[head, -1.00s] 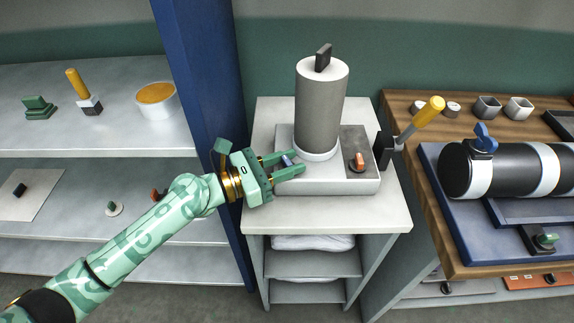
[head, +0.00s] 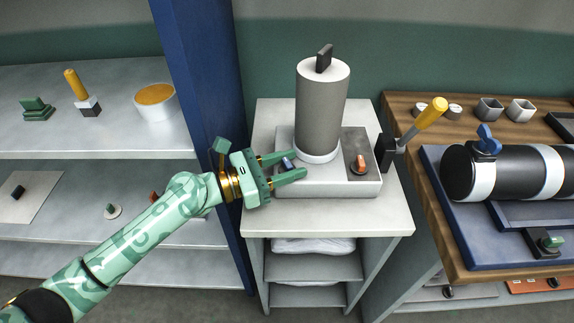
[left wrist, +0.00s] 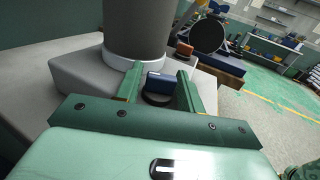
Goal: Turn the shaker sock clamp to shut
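A small blue knob (head: 287,164) sits on the pale grey base (head: 325,186) of a machine with an upright grey cylinder (head: 321,108). I take it to be the clamp. My left gripper (head: 300,163) reaches in from the left and is open, one finger on each side of the knob. In the left wrist view the blue knob (left wrist: 160,82) stands on a dark round mount between the fingers of my left gripper (left wrist: 159,69). Narrow gaps seem to show on both sides of it. My right gripper is not in view.
An orange knob (head: 360,163) sits to the right on the same base. A yellow-handled lever (head: 430,112) stands at the base's right side. A blue post (head: 205,120) rises behind my left arm. A black cylinder (head: 515,172) with a blue handle lies on the right bench.

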